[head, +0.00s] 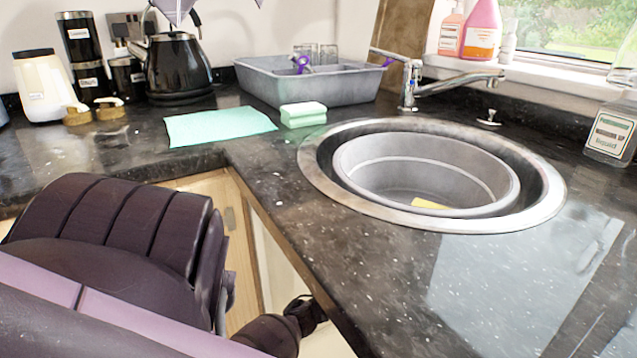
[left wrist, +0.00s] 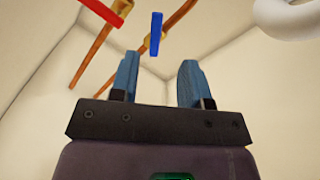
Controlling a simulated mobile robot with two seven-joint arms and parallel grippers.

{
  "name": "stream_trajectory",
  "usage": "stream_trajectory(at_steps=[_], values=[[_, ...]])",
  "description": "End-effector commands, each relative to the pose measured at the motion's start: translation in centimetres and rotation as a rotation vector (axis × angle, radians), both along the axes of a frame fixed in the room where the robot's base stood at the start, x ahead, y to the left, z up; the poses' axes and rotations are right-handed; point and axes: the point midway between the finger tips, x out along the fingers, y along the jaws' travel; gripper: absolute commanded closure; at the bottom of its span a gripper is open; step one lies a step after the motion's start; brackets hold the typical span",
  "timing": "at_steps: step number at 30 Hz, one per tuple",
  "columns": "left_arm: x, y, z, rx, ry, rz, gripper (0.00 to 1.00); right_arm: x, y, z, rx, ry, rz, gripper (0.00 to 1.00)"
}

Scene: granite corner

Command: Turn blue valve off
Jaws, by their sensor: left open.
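In the left wrist view, the blue valve (left wrist: 156,34) has a flat blue handle that stands roughly upright in the picture, on a copper pipe (left wrist: 178,20) with a brass fitting. My left gripper (left wrist: 160,75) is open and empty, its two blue fingers pointing toward the pipes. The blue handle shows beyond the fingertips and between them, nearer the left finger. Whether it touches the gripper cannot be told, but it looks apart. In the head view my left arm reaches below the counter and its gripper is hidden. My right gripper is not in view.
A red valve handle (left wrist: 107,12) sits on another copper pipe (left wrist: 88,60) to the left. A white pipe (left wrist: 290,14) curves at the top right. Pale cabinet walls enclose the space. Above, the dark counter (head: 350,270) holds a round sink (head: 540,205), and its edge runs beside my arm.

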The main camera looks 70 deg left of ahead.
Motion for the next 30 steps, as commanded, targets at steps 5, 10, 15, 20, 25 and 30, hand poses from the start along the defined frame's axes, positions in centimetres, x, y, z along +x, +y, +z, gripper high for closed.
stream_trajectory(at_steps=[5,10,15,20,25,30], values=[[-0.3,1.0,-0.7,-0.165,-0.010,0.067,0.57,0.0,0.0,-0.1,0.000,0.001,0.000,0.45],[-0.8,2.0,-1.6,-0.334,-0.028,0.149,0.57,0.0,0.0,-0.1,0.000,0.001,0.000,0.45],[-1.2,2.7,-2.7,-0.506,-0.049,0.234,0.57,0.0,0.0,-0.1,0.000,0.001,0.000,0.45],[-1.5,3.1,-3.9,-0.665,-0.073,0.316,0.57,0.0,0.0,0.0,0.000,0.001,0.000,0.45],[-1.8,3.5,-5.3,-0.832,-0.102,0.407,0.57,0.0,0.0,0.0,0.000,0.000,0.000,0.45],[-2.1,3.8,-6.6,-0.990,-0.135,0.505,0.57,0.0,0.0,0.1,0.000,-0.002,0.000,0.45]])
